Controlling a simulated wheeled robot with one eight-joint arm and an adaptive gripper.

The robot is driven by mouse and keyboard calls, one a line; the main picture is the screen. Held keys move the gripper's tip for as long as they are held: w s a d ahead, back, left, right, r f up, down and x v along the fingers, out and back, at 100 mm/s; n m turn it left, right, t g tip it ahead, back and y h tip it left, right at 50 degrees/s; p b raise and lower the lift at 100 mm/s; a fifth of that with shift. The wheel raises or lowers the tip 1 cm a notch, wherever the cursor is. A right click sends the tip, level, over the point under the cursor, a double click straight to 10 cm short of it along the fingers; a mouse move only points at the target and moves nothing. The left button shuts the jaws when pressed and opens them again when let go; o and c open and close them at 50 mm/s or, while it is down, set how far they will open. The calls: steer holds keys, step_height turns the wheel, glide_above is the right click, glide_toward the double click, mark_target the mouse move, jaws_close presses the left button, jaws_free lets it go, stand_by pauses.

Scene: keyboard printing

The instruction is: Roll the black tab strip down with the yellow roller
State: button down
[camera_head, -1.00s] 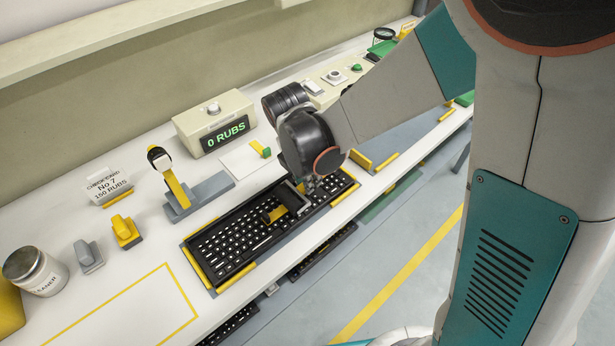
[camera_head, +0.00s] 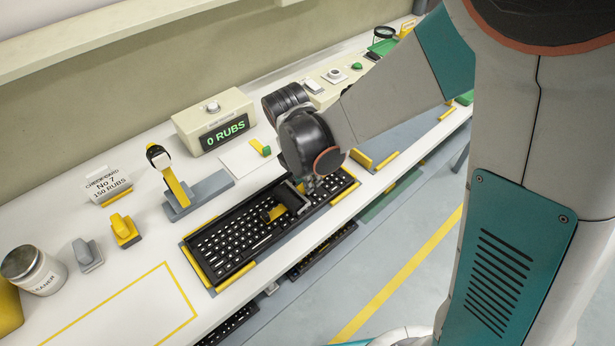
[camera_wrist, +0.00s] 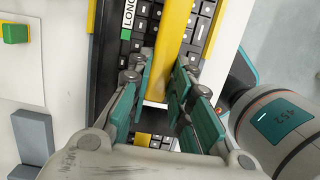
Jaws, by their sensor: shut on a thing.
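My gripper (camera_wrist: 161,68) is shut on the yellow roller (camera_wrist: 171,45), whose long yellow bar runs up between the fingers in the wrist view. In the head view my gripper (camera_head: 302,188) is over the right half of the black keyboard (camera_head: 232,240), and a yellow part of the roller shows low over the keys. The fingers hide where the roller meets the keyboard. A dark strip with a white label reading "LONG" (camera_wrist: 128,14) lies left of the yellow bar. I cannot tell whether it is the black tab strip.
The keyboard lies between yellow edge stops near the table's front edge. A grey stand with a yellow upright (camera_head: 177,188) and a box reading "0 RUBS" (camera_head: 224,134) stand behind it. A cleaner jar (camera_head: 36,272) is at left. The yellow-outlined area (camera_head: 120,305) is clear.

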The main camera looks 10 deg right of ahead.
mark_target(300, 189)
steer(key=shift+s+a, duration=0.6)
steer(key=shift+a, duration=0.3)
stand_by(1.0)
steer(key=shift+s+a, duration=0.15)
steer(key=shift+a, duration=0.1)
steer(key=shift+s+a, duration=0.25)
steer(key=shift+a, duration=0.1)
steer(key=shift+w+d+b, duration=0.15)
steer(key=shift+w+d, duration=0.3)
steer(key=shift+d, duration=0.2)
steer(key=shift+w+d+b, duration=0.15)
steer(key=shift+w+d, duration=0.3)
steer(key=shift+d, duration=0.2)
stand_by(1.1)
steer(key=shift+w+d, duration=0.1)
steer(key=shift+d, duration=0.1)
stand_by(0.4)
steer(key=shift+a, duration=0.2)
steer(key=shift+s+a, duration=0.25)
steer(key=shift+s, duration=0.05)
steer(key=shift+s+a, duration=0.55)
steer(key=shift+a, duration=0.25)
stand_by(0.6)
